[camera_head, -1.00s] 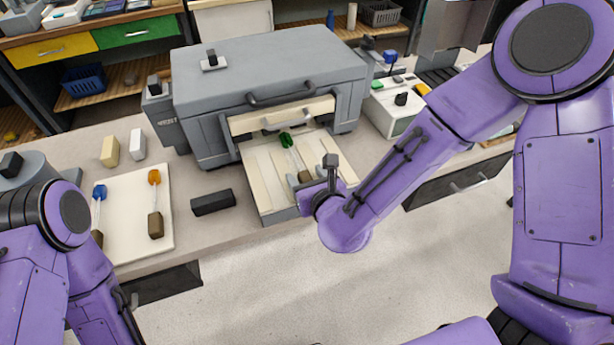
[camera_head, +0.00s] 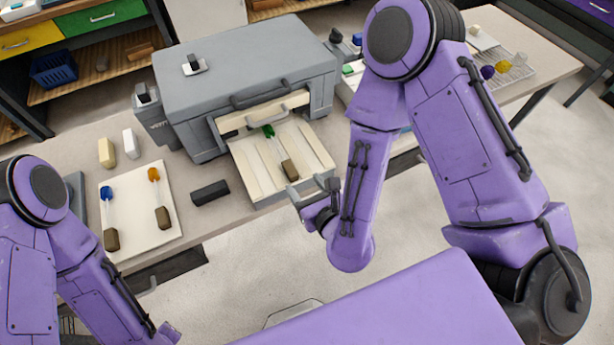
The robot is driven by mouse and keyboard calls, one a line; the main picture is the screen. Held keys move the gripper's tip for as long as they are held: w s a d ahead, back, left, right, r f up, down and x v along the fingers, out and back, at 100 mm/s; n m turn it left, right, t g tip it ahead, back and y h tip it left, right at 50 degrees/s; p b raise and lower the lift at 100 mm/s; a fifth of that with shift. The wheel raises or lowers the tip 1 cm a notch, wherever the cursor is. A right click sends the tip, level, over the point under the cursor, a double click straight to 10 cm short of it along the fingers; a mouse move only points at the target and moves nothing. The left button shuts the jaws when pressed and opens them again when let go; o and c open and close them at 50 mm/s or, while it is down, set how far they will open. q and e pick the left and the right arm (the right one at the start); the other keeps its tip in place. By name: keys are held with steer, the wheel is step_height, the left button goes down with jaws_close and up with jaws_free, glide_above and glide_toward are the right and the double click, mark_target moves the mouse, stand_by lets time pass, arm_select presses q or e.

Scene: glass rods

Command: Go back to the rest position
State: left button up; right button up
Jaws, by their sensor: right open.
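My right gripper (camera_head: 312,194) is open and empty, just in front of the right front corner of the pulled-out tray (camera_head: 318,150) of the grey oven (camera_head: 245,75). A glass rod with a green end and a brown block end (camera_head: 280,150) lies on the tray, apart from the gripper. A rod with a blue end (camera_head: 109,218) and a rod with an orange end (camera_head: 158,197) lie on a cream board (camera_head: 137,228) at the left. My left arm comes in at the lower left. Its gripper is not in view.
A black block (camera_head: 210,192) lies between board and tray. A cream block (camera_head: 106,152) and a white block (camera_head: 130,142) stand behind the board. A rack with purple and yellow ended pieces (camera_head: 510,75) is at the right. Floor in front of the table is clear.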

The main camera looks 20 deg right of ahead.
steer(key=shift+f, duration=0.1)
stand_by(0.5)
steer(key=s+d+f+n+g+h+b, duration=0.1)
steer(key=s+d+f+n+g+b, duration=0.2)
steer(key=f+n, duration=0.6)
steer(key=s+d+f+n+g+h+b, duration=0.2)
steer(key=s+d+f+n+g+b, duration=0.2)
steer(key=s+d+f+n, duration=0.4)
steer(key=s+d+f+n+g+h+b, duration=0.1)
steer(key=s+d+f+n+g+b, duration=0.2)
steer(key=f+n, duration=0.8)
steer(key=s+d+f+b, duration=0.1)
steer(key=s+d+b, duration=0.1)
steer(key=s+d, duration=0.1)
steer(key=shift+h, duration=0.3)
